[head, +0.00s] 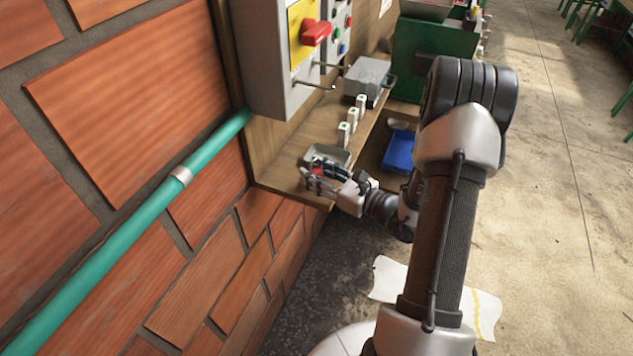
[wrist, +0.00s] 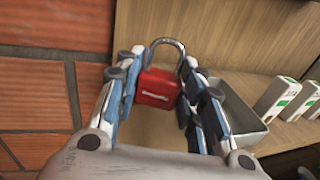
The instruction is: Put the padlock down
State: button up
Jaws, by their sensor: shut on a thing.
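The red padlock (wrist: 156,88) with its silver shackle (wrist: 168,44) upright is between the fingers of my gripper (wrist: 158,92) in the wrist view. The gripper is shut on it. In the head view my gripper (head: 320,178) is over the near end of the wooden shelf (head: 285,178), beside a grey metal tray (head: 336,154). The tray also shows in the wrist view (wrist: 240,106), just right of the fingers. I cannot tell whether the padlock touches the shelf.
Several small white boxes (head: 352,119) stand in a row farther along the shelf. A grey control box with a red switch handle (head: 316,32) hangs above it. A brick wall (head: 120,90) with a green pipe (head: 120,232) is on the left. A blue bin (head: 398,152) sits lower, right of the shelf.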

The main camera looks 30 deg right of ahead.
jog(key=shift+f, duration=1.15)
jog(key=shift+b, duration=0.3)
jog(key=shift+f, duration=0.2)
jog(key=o, duration=1.1)
